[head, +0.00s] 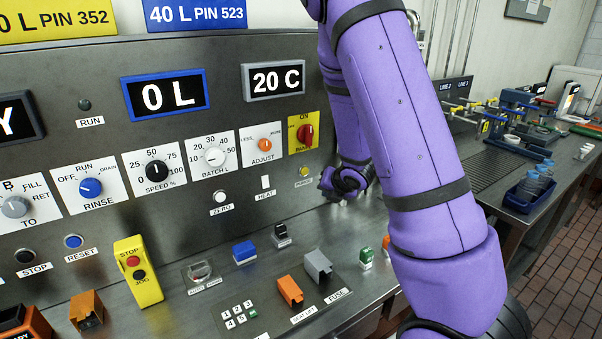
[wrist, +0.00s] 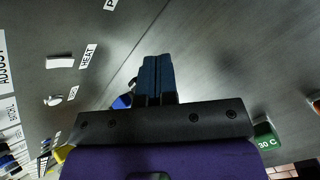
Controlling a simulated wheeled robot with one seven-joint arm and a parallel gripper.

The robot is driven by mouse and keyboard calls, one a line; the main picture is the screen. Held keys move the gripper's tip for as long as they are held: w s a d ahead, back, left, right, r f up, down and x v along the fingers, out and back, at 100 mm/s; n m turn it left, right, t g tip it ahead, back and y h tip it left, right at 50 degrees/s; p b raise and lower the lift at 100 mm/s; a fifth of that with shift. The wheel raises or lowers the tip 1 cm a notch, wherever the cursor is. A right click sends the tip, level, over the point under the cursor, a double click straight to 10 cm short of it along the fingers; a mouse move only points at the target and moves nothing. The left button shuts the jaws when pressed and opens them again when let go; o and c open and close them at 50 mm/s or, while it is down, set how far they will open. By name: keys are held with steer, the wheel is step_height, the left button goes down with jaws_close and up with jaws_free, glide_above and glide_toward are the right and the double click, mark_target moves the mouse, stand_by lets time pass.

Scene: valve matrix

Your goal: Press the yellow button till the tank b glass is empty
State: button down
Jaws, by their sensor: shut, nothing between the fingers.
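The yellow button (head: 304,171) is small and round, with a label below it, on the upright steel panel under the red rotary switch. In the wrist view only the start of a label shows at the top edge, and I see no yellow button there. My gripper (wrist: 157,62) is shut and empty, its dark fingers together in front of the grey steel. In the head view the end of my arm is just right of the button, apart from it; the fingers are not clear there. I cannot make out a tank b glass in either view.
A white heat switch (head: 265,182) and a zero button (head: 220,197) lie left of the yellow button. The red rotary switch (head: 306,135) is just above. A yellow stop/jog box (head: 138,271) and a green block (head: 366,258) stand on the lower ledge.

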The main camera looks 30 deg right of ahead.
stand_by(0.3)
steer(key=w, duration=0.8)
steer(key=shift+w+a, duration=0.15)
steer(key=shift+w, duration=0.25)
steer(key=shift+w, duration=0.1)
stand_by(1.8)
steer(key=shift+w, duration=0.3)
steer(key=shift+w, duration=0.45)
stand_by(0.8)
steer(key=shift+s, duration=0.85)
steer(key=shift+s, duration=0.15)
steer(key=shift+s, duration=2.4)
